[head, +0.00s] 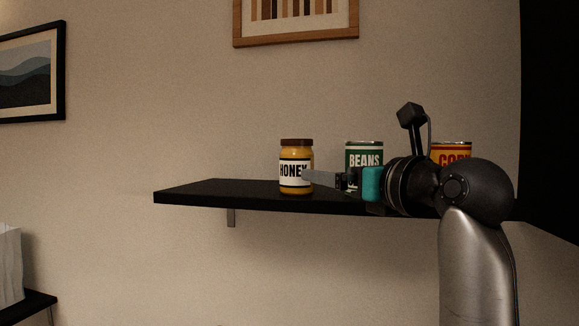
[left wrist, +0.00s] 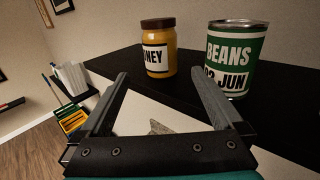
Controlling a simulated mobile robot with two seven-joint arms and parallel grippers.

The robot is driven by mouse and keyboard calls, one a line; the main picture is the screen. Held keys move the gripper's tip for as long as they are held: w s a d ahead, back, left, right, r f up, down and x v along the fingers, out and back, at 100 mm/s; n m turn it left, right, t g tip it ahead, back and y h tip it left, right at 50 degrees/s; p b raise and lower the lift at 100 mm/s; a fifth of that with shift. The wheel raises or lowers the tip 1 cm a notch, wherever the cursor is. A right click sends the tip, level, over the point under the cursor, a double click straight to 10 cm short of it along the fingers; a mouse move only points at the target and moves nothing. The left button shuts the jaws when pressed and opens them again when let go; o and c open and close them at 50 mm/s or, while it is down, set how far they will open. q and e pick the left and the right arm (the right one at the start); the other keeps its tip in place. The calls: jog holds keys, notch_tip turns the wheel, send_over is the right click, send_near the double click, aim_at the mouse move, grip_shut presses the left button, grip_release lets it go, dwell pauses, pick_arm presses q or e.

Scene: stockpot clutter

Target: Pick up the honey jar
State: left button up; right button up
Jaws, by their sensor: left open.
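The honey jar (head: 296,148), yellow with a brown lid and white label, stands upright on the black shelf (head: 200,193). My left gripper (head: 308,176) is open and empty, reaching in from the right. My right gripper is not in view.
A green beans can (head: 364,152) stands right of the jar, close to the right fingertip in the wrist view. A corn can (head: 455,150) is farther right, partly hidden by my arm. The shelf is clear left of the jar. Framed pictures (head: 62,72) hang on the wall.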

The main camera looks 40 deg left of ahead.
aim_at(304, 168)
pick_arm(q)
jog(key=p+x, duration=0.2)
jog(key=x, duration=0.7)
jog(key=shift+p, duration=0.4)
jog(key=shift+w+a+p, duration=0.1)
jog(key=shift+a+p, duration=0.3)
jog(key=shift+a, duration=0.1)
jog(key=p+x, duration=0.1)
jog(key=x, duration=0.2)
jog(key=shift+w+a+p, duration=0.15)
jog(key=shift+a+p, duration=0.1)
jog(key=shift+p, duration=0.1)
jog(key=shift+w+a+f, duration=0.1)
jog(key=shift+w+a, duration=0.05)
jog(key=shift+a, duration=0.2)
jog(key=shift+d, duration=0.1)
grip_shut()
